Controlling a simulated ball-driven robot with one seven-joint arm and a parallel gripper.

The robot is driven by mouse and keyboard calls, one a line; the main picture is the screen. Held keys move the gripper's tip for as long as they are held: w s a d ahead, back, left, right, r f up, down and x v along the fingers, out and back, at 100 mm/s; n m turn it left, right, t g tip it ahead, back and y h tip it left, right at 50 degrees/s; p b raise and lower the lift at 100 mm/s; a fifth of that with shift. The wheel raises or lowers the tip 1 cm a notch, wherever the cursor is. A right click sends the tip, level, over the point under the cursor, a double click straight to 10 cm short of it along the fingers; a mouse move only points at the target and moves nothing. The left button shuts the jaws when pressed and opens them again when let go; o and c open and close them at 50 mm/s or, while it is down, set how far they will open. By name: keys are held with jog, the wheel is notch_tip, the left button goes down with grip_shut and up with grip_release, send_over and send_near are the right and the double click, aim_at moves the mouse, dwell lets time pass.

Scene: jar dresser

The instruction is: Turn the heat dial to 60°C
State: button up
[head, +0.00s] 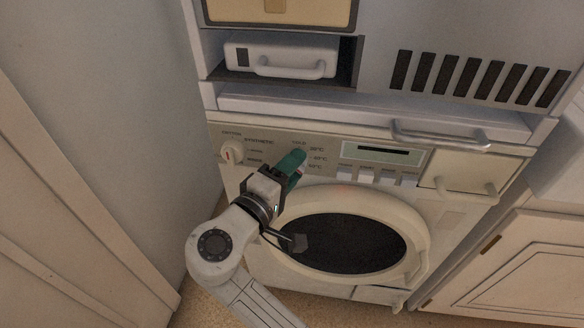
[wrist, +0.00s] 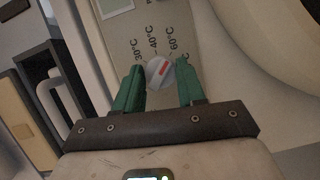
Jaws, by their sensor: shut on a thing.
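The heat dial (wrist: 158,72) is a small round light-grey knob with a red mark, on the washing machine's panel. In the wrist view it sits between my gripper's (wrist: 160,78) two green fingers, which are shut on it. The red mark slants up and to the right, towards the side of the 60°C label (wrist: 176,40). The 30°C and 40°C labels lie left of that one, and another label is partly hidden by the right finger. In the head view my gripper (head: 299,158) reaches the panel (head: 328,160) and covers the dial.
A second white dial (head: 232,153) with a red mark is at the panel's left. A display (head: 384,152) and several buttons are to the right, beside a drawer with a handle (head: 466,190). The round door (head: 350,238) is below, close to my arm.

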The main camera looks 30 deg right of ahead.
jog(key=o, duration=1.1)
jog(key=shift+c, duration=0.2)
jog(key=p+v, duration=0.1)
jog(key=v, duration=0.9)
jog(key=shift+s+a+p, duration=0.2)
jog(key=shift+a+p, duration=0.15)
jog(key=shift+p, duration=0.05)
jog(key=s+d+f+m+g+y, duration=0.1)
jog(key=s+d+f+g+y, duration=0.25)
jog(key=d+f, duration=0.45)
jog(key=s+d+f+m+g+y, duration=0.1)
jog(key=s+d+f+g+y, duration=0.25)
jog(key=d+f, duration=0.45)
jog(key=s+d+f+m+g+y, duration=0.15)
jog(key=s+f+y, duration=0.25)
jog(key=s, duration=0.4)
jog(key=s+d+f+m+y, duration=0.1)
jog(key=s+f+m+y, duration=0.2)
jog(key=s, duration=0.5)
notch_tip(320, 180, up, 21)
jog(key=p, duration=2.2)
jog(key=shift+s+a+n+y, duration=0.4)
jog(key=shift+s+n, duration=0.05)
jog(key=shift+s, duration=0.05)
